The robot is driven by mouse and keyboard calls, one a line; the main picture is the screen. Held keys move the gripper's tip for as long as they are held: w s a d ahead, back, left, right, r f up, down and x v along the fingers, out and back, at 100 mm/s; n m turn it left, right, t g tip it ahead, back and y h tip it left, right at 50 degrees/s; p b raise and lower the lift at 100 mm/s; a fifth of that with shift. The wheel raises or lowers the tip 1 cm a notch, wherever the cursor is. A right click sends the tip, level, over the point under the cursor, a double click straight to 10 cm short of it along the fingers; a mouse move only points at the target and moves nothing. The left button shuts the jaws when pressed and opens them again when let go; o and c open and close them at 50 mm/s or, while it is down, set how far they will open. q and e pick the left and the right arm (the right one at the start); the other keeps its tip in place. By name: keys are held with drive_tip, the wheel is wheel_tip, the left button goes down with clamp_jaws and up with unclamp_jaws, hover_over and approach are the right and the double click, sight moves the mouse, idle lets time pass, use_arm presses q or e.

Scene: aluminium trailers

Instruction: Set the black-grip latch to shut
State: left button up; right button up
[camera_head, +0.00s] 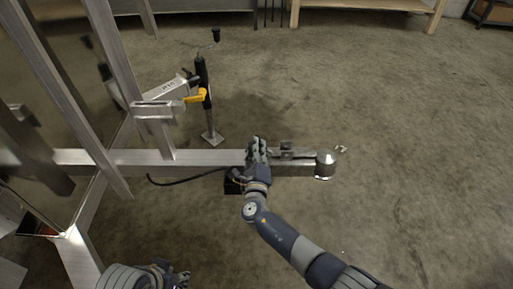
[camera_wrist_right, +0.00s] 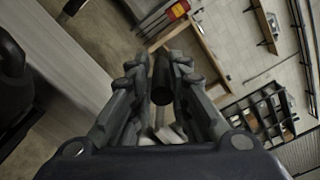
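The latch's black grip (camera_wrist_right: 162,82) shows in the right wrist view as a dark round cylinder between the fingers of my right gripper (camera_wrist_right: 159,66). The fingers stand apart on both sides of it, with little room; firm contact does not show. In the head view my right gripper (camera_head: 257,150) is at the aluminium drawbar, left of the coupler (camera_head: 325,165), and hides the grip and most of the latch there. My left gripper (camera_head: 181,278) is low at the bottom edge, away from the latch; its finger opening is unclear.
A yellow handle (camera_head: 195,98) sits on an aluminium bracket beside the black jack stand (camera_head: 204,85). Aluminium trailer posts (camera_head: 58,95) rise at the left. A black cable (camera_head: 185,181) hangs below the drawbar (camera_head: 205,157). The concrete floor to the right is clear.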

drive_tip(key=shift+a+f, duration=0.1)
drive_tip(key=shift+a, duration=0.15)
drive_tip(key=shift+s, duration=0.1)
drive_tip(key=shift+s+d, duration=0.1)
drive_tip(key=shift+s, duration=0.15)
drive_tip(key=s, duration=1.1)
drive_tip(key=shift+s+d, duration=0.2)
